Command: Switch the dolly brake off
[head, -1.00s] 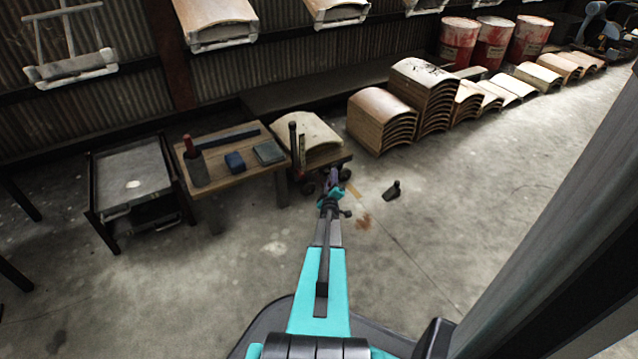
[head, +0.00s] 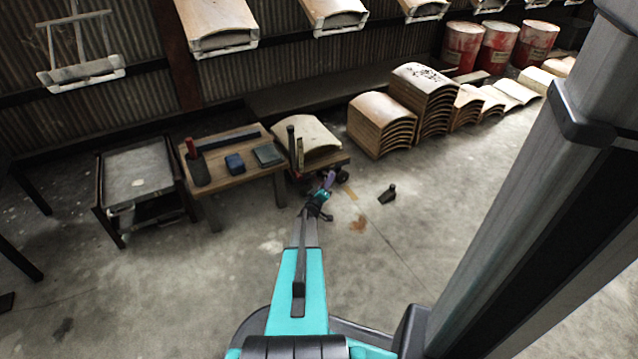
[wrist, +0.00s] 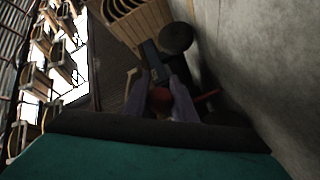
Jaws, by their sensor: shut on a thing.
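The dolly (head: 335,162) is a low dark trolley with small wheels and a curved tan panel (head: 305,135) on it. It stands at the right end of the workbench. My gripper (head: 328,181), with purple fingers, is low at the dolly's near right side. In the wrist view my fingers (wrist: 160,100) stand either side of a red knob (wrist: 160,97), which seems to be the brake handle, and are shut on it. A dark round wheel (wrist: 177,38) shows just beyond. The lever below the knob is hidden, so its setting cannot be told.
The workbench (head: 240,172) holds a dark cup, a blue block and a grey block. A grey cart (head: 135,180) stands to its left. Stacked curved panels (head: 380,125) and red drums (head: 462,45) line the wall. A small black object (head: 387,194) lies on otherwise open floor at right.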

